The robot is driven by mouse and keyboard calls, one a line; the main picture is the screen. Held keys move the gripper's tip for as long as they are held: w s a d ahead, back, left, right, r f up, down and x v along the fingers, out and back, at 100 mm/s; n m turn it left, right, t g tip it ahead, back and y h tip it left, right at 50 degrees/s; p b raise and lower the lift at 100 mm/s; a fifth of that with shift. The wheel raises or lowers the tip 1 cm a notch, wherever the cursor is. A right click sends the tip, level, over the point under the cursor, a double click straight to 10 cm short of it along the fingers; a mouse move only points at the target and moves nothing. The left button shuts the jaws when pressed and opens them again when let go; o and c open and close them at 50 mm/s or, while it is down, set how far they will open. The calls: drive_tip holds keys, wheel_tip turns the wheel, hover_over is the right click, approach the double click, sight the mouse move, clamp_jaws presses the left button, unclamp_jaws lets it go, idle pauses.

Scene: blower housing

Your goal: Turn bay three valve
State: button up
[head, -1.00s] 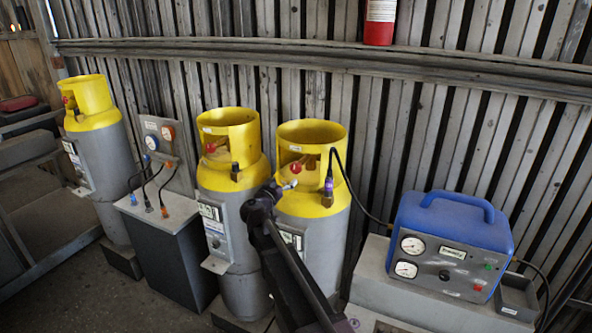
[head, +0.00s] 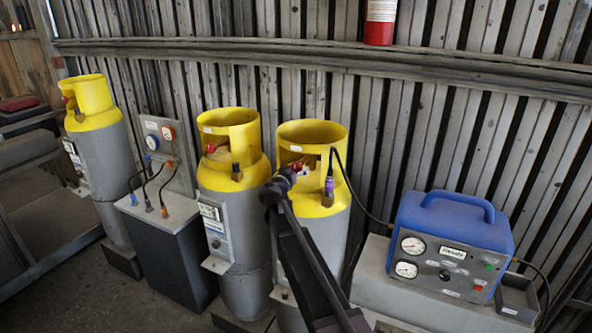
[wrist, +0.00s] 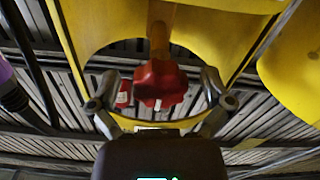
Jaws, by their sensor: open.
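The third gas cylinder (head: 322,228), grey with a yellow collar, stands right of the second one in the head view. Its red valve knob (wrist: 160,84) is large and central in the wrist view, below the yellow collar (wrist: 82,20). My gripper (wrist: 160,92) is open, with one finger on each side of the knob. Gaps show between the fingers and the knob, so I see no grip on it. In the head view my gripper (head: 297,171) is at the collar's opening and mostly covers the knob.
A purple-fitted black hose (head: 329,185) rises beside the knob and runs to the blue gauge unit (head: 453,235) on a grey block at right. Second (head: 233,215) and first (head: 95,150) cylinders and a gauge panel (head: 165,145) stand left. A corrugated wall is behind.

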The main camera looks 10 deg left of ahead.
drive_tip(key=c, duration=1.1)
drive_tip(key=shift+c, duration=0.2)
drive_tip(key=shift+n, duration=0.5)
drive_tip(key=n, duration=0.9)
drive_tip(key=shift+d+r+n, duration=0.1)
drive_tip(key=shift+r+n, duration=0.05)
drive_tip(key=shift+n, duration=0.15)
drive_tip(key=n, duration=0.5)
drive_tip(key=shift+n, duration=0.3)
drive_tip(key=n, duration=0.5)
drive_tip(key=shift+r, duration=0.15)
drive_tip(key=shift+n, duration=0.3)
